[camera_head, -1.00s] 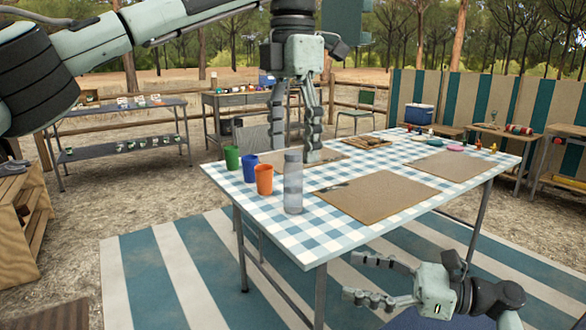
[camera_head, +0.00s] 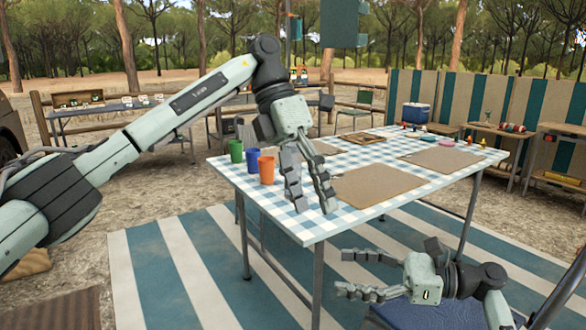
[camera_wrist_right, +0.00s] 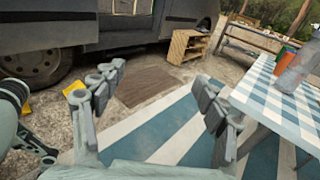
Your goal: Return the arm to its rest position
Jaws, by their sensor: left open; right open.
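My left gripper (camera_head: 311,203) is open and points down at the near left part of the checkered table (camera_head: 310,226), with its arm reaching in from the left. My right gripper (camera_head: 345,272) is open and empty, low in front of the table. Its spread fingers also show in the right wrist view, over the striped mat.
Green (camera_head: 236,151), blue (camera_head: 252,160) and orange (camera_head: 267,170) cups stand at the table's left edge. Brown placemats (camera_head: 375,186) lie on the table. A striped mat (camera_head: 200,262) covers the ground. A wooden crate (camera_wrist_right: 187,46) and a van (camera_wrist_right: 140,25) show in the wrist view.

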